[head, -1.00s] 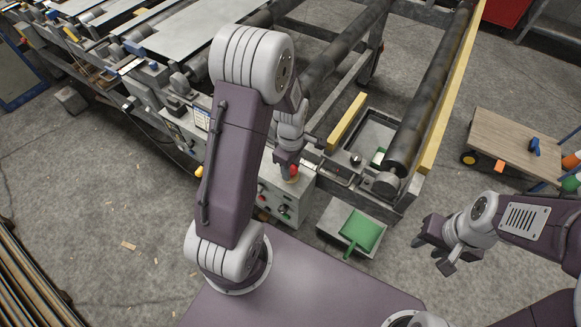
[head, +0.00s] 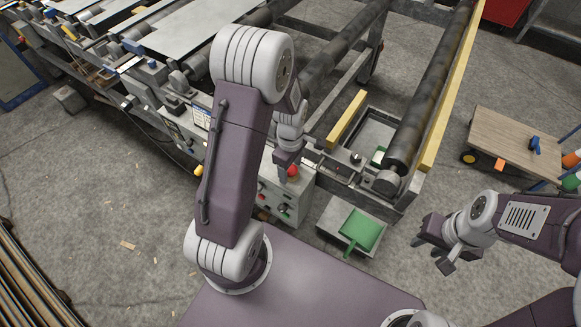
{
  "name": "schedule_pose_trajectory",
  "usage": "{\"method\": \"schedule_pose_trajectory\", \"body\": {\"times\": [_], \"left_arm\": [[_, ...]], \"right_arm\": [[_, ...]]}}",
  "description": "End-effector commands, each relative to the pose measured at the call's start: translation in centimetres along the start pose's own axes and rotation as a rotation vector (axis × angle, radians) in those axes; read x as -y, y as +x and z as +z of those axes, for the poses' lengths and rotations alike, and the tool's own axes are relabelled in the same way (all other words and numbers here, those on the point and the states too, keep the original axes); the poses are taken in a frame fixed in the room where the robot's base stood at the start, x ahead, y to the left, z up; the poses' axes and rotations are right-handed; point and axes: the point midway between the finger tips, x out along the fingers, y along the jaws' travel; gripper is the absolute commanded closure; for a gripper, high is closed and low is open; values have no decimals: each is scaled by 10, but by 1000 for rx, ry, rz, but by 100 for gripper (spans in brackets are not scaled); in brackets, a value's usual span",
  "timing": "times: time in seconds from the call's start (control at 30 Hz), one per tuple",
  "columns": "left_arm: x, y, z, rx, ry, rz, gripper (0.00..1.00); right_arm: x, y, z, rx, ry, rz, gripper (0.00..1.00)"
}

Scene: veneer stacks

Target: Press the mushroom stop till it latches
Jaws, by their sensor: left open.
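The red mushroom stop (head: 292,171) sits at the top of the light grey control box (head: 299,201) on the machine's front. My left gripper (head: 284,172) is at the stop, its visible finger just left of the red cap and partly in front of it. I cannot tell whether it touches the cap, nor whether the stop is latched. The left gripper is open, with much of it hidden by its own wrist. My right gripper (head: 434,257) is open and empty, over the floor at the right.
Smaller buttons and knobs (head: 283,207) are on the box below the stop. A green dustpan-like scoop (head: 361,231) lies on a grey plate right of the box. A wooden-topped cart (head: 510,140) stands at the right. The roller frame (head: 432,85) rises behind. Floor at the left is mostly clear.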

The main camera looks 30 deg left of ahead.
Motion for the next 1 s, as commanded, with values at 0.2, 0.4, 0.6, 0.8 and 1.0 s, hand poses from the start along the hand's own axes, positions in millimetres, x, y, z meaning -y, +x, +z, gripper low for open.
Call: {"method": "schedule_pose_trajectory", "body": {"times": [0.2, 0.4, 0.6, 0.8, 1.0], "left_arm": [[0, -20, 0, 0, 0, 0, 36], [0, -46, 0, 0, 0, 0, 36], [0, -70, 0, 0, 0, 0, 36], [0, -70, 0, 0, 0, 0, 36], [0, -70, 0, 0, 0, 0, 36]], "right_arm": [[0, -19, -2, 0, 0, 0, 64], [1, -45, -5, 0, 0, 0, 64], [1, -68, -7, 0, 0, 0, 64], [1, -69, -7, 0, 0, 0, 64], [1, -69, -7, 0, 0, 0, 64]]}}
